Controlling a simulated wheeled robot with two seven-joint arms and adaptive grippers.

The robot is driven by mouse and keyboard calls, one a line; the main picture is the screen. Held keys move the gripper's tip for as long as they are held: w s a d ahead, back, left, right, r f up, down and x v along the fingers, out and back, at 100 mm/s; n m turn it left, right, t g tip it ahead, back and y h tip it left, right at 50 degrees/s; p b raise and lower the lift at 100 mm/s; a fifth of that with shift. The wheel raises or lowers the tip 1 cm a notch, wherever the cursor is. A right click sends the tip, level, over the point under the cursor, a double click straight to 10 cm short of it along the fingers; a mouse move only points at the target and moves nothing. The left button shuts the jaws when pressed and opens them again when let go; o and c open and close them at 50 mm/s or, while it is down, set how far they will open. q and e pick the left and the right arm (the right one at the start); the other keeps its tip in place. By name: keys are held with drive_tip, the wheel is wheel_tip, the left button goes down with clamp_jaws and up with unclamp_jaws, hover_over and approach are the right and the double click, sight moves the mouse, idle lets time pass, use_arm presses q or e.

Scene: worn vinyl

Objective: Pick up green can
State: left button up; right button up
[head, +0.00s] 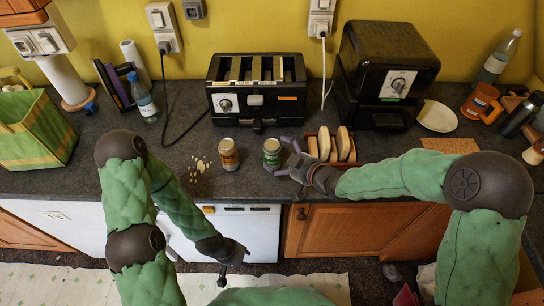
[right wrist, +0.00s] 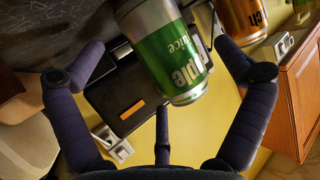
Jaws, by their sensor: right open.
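The green can (head: 272,153) stands upright on the dark counter, in front of the toaster. My right gripper (head: 283,156) is just right of it, with its fingers open towards the can. In the right wrist view the green can (right wrist: 172,50) lies between the spread purple fingers of my right gripper (right wrist: 158,50), with gaps visible and nothing gripped. My left gripper (head: 230,262) hangs low in front of the white appliance, away from the can; its fingers are too small to read.
An orange can (head: 229,155) stands left of the green can, and also shows in the right wrist view (right wrist: 243,20). A toast rack with bread slices (head: 333,146) is close to the right. A black toaster (head: 257,90) is behind. Crumbs (head: 199,165) lie left.

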drive_tip(key=shift+b+x, duration=0.4)
drive_tip(key=shift+x, duration=1.55)
drive_tip(key=shift+d+f, duration=0.1)
drive_tip(key=shift+d, duration=0.05)
drive_tip(key=c, duration=1.4)
drive_tip(key=shift+o, duration=0.2)
